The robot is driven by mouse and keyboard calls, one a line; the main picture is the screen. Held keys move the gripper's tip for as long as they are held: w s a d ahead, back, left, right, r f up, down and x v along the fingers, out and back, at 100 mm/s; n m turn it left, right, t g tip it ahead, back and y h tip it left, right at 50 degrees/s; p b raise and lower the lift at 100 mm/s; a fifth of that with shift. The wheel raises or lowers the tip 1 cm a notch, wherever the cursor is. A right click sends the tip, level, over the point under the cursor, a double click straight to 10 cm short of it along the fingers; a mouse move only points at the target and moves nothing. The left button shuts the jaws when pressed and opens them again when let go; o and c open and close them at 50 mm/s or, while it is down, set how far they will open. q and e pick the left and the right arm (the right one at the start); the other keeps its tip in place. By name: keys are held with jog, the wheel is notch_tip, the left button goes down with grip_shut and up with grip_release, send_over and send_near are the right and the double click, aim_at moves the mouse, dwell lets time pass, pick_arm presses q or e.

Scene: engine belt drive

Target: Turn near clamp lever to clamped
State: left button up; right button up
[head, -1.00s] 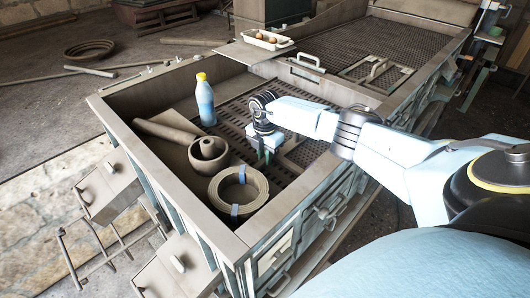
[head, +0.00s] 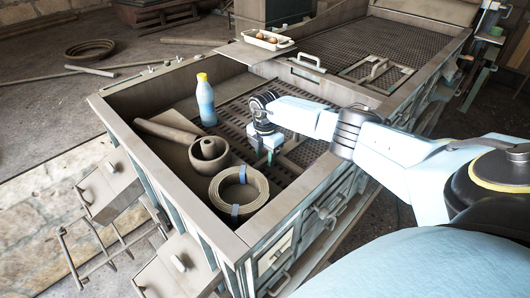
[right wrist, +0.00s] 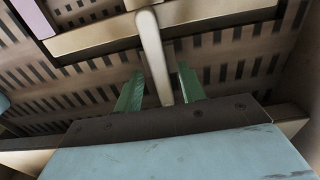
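My right gripper (head: 268,158) reaches down into the near bay of the big machine, its green fingertips low over the slotted floor. In the right wrist view, a pale beige lever-like bar (right wrist: 153,55) runs down between the two green fingers of that gripper (right wrist: 160,90). The fingers are apart, one on each side of the bar, with a narrow gap visible; they do not look closed on it. I take this bar to be the clamp lever; its pivot is not clear. My left gripper is not in view.
In the near bay stand a blue bottle with a yellow cap (head: 205,100), a coiled belt with blue bands (head: 239,192) and a round hollow part (head: 209,155). The bay's raised rim (head: 300,195) surrounds them.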

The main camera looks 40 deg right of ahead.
aim_at(265, 159)
notch_tip(265, 159, up, 13)
jog(key=b, duration=0.1)
jog(key=shift+r, duration=0.2)
dwell(0.8)
